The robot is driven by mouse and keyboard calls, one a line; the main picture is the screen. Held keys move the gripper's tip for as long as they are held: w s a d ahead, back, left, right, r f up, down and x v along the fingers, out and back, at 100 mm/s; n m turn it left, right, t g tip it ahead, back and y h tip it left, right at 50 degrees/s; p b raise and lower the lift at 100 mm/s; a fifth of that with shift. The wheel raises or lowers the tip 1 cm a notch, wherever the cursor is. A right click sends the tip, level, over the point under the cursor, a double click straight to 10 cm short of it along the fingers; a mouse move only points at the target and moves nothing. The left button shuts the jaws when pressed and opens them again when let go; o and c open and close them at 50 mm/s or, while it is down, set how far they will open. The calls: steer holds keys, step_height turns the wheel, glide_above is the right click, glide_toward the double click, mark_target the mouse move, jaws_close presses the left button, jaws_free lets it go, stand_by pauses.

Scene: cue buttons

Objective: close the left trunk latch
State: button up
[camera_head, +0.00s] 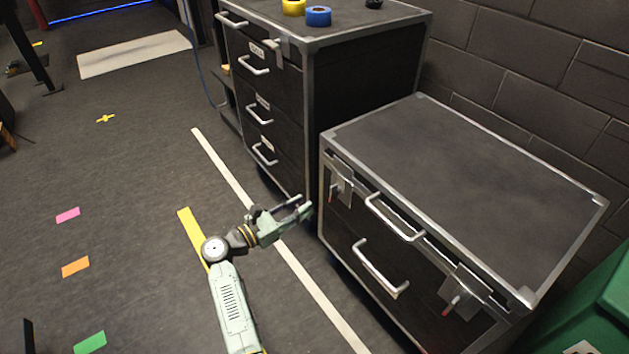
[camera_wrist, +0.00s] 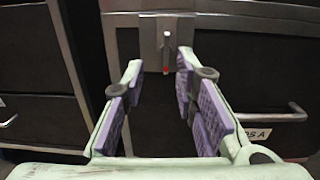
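The trunk (camera_head: 470,170) is a low black case with metal edges at the right in the head view. Its left latch (camera_head: 341,181) is a grey metal plate with a small lever near the top left front corner. In the wrist view the left latch (camera_wrist: 166,32) is ahead, and its lever hangs down with a red tip. The right latch (camera_head: 461,288) has a red-tipped lever too. My gripper (camera_head: 304,204) is open and empty, just left of the trunk front. In the wrist view its fingers (camera_wrist: 159,63) flank the lever with gaps on both sides; contact is not visible.
A taller black drawer cabinet (camera_head: 372,80) stands behind and left of the trunk, with tape rolls on top. Two bar handles, an upper one (camera_head: 394,218) and a lower one (camera_head: 380,268), stick out from the trunk front. The floor to the left is mostly clear. A green bin (camera_head: 590,300) stands at the right.

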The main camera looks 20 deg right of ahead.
mark_target(330, 195)
steer(key=shift+g, duration=0.3)
steer(key=x, duration=0.3)
steer(key=p+x, duration=0.1)
steer(key=x, duration=0.3)
steer(key=f+p+x, duration=0.1)
steer(key=x, duration=0.3)
steer(key=shift+s+d, duration=0.25)
steer(key=shift+s, duration=0.05)
steer(key=shift+c, duration=0.2)
jaws_close()
